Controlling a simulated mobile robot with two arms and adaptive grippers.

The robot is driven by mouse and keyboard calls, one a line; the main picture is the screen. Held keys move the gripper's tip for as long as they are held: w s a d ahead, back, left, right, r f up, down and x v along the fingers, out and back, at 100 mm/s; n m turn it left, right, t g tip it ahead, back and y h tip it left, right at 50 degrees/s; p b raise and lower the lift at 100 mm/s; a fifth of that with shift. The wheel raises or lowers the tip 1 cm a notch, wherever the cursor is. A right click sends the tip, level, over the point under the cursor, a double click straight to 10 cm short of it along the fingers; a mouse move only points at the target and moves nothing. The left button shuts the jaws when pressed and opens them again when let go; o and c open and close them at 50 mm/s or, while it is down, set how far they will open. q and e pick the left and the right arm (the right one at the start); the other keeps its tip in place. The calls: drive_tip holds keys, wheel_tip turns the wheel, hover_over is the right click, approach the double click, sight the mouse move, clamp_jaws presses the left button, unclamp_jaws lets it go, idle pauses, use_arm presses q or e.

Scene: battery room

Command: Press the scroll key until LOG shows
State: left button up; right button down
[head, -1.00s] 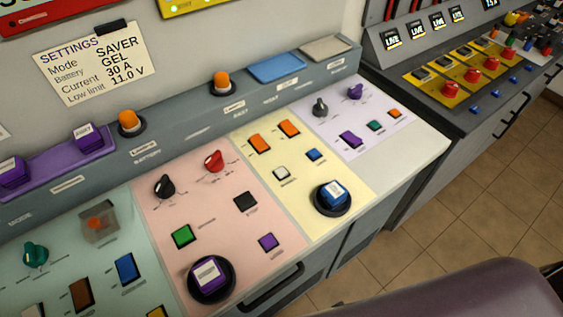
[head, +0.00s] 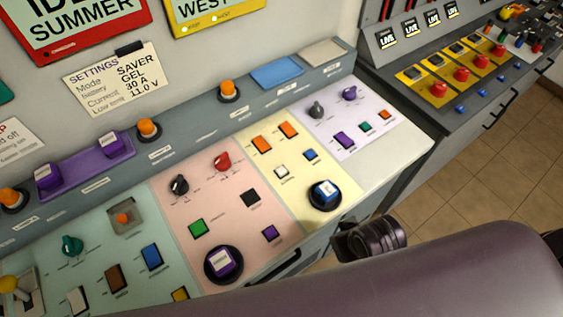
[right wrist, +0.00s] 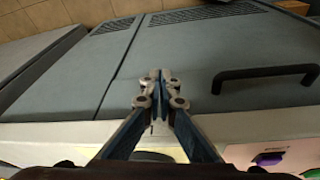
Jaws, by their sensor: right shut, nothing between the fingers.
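A red-framed screen (head: 75,22) at the top left reads "IDLE" and "SUMMER", cut by the frame edge. A yellow-framed screen (head: 215,12) beside it reads "WEST". I see no LOG on either. Many keys sit on the sloped console, including a blue round-based key (head: 325,192) on yellow and a purple one (head: 222,262) on pink. Key labels are too small to read, so I cannot tell which is the scroll key. My right gripper (right wrist: 158,82) is shut and empty, in front of the console's cabinet face. My left gripper is out of view.
A note (head: 112,76) headed "SETTINGS" is on the back wall. A second console (head: 440,75) with red buttons stands at the right. Cabinet doors with a black handle (right wrist: 265,75) are below the console edge. Tiled floor (head: 470,170) is clear at the right.

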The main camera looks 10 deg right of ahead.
wheel_tip(320, 180, up, 7)
drive_tip(key=p, duration=0.2)
wheel_tip(320, 180, up, 12)
drive_tip(key=m+t+y, duration=0.4)
drive_tip(key=m+t, duration=0.1)
hover_over(284, 172)
drive_tip(key=shift+b, duration=0.4)
drive_tip(key=shift+f, duration=0.1)
wheel_tip(284, 172, down, 8)
drive_tip(key=b, duration=0.7)
drive_tip(key=shift+b, duration=0.4)
drive_tip(key=shift+f, duration=0.35)
